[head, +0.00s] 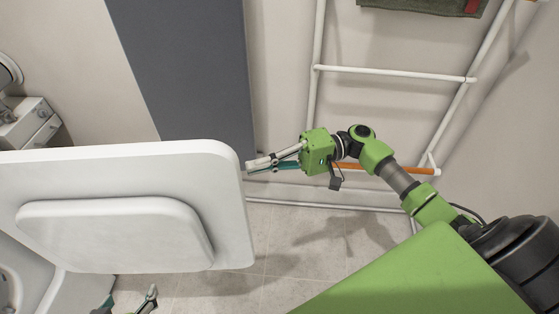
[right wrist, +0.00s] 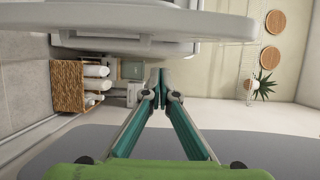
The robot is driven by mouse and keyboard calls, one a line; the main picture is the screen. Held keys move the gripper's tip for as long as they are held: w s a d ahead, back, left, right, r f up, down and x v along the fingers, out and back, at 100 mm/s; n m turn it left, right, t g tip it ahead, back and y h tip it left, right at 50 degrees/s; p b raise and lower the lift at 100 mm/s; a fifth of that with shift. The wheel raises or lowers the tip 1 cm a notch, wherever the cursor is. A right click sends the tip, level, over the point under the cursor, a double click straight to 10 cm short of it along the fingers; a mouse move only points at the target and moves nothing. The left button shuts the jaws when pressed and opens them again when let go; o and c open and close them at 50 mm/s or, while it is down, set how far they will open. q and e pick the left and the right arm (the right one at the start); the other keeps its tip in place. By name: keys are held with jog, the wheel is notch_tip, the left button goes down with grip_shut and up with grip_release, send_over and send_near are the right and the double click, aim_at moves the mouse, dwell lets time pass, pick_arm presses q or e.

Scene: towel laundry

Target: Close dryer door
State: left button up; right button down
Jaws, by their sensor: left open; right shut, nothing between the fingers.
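The dryer door (head: 120,170) is a thick white panel with a raised inner pad, standing open across the left of the head view. Its edge also shows along the top of the right wrist view (right wrist: 120,18). Part of the white dryer body (head: 40,285) shows at lower left. My right gripper (head: 252,166) is shut and empty, its fingertips by the door's right edge; I cannot tell whether they touch. It shows in the right wrist view (right wrist: 162,92), below the door. My left gripper (head: 130,304) is open at the bottom edge, mostly out of frame, below the door.
A white rack (head: 400,73) with a dark towel (head: 425,5) and an orange bar (head: 385,169) stands behind my right arm. Tiled floor (head: 290,235) is clear right of the door.

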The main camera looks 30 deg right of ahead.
jog(key=shift+s+a, duration=1.55)
jog(key=shift+s, duration=0.15)
